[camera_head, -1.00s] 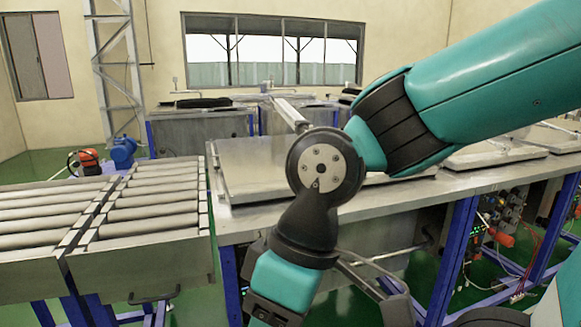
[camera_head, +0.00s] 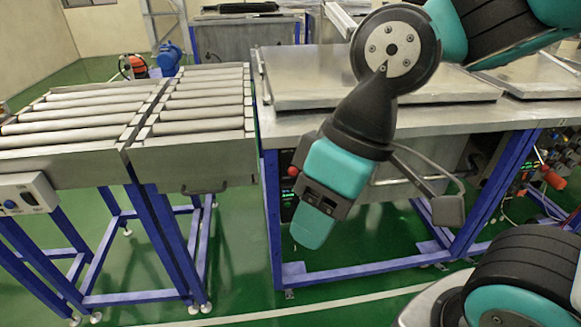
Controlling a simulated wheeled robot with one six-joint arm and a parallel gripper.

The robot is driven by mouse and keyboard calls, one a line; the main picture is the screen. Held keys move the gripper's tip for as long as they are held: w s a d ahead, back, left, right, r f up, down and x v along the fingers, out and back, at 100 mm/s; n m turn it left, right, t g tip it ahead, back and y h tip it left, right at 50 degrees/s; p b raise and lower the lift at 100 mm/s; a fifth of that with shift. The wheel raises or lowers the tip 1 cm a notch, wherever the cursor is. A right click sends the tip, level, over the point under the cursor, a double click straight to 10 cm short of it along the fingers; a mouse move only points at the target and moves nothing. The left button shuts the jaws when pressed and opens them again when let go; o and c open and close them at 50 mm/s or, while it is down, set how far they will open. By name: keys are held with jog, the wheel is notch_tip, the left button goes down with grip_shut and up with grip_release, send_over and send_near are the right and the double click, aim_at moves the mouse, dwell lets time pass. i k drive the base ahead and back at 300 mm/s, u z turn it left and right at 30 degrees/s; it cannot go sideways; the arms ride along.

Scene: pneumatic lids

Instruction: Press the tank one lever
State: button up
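The nearest tank is a steel table-like unit (camera_head: 300,122) on blue legs, with a flat metal lid (camera_head: 300,88) lying on its top. A dark control panel (camera_head: 286,205) with a red knob (camera_head: 292,171) sits under its left front edge, partly hidden by my arm. I cannot make out a lever on it, nor tell which tank is tank one. My gripper (camera_head: 312,232) is teal and dark and points down in front of the tank's left end, apparently just right of the panel. Its fingers are seen side-on, and nothing shows held in it.
A roller conveyor (camera_head: 195,155) stands left of the tank, with a small control box (camera_head: 22,195) at its near end. More panels with cables and a red plug (camera_head: 553,178) are under the unit at right. Green floor (camera_head: 240,270) is open in front.

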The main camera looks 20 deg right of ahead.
aim_at(293, 172)
jog(key=k, duration=0.5)
jog(key=z, duration=1.05)
jog(key=i, duration=0.7)
jog(key=u, duration=1.1)
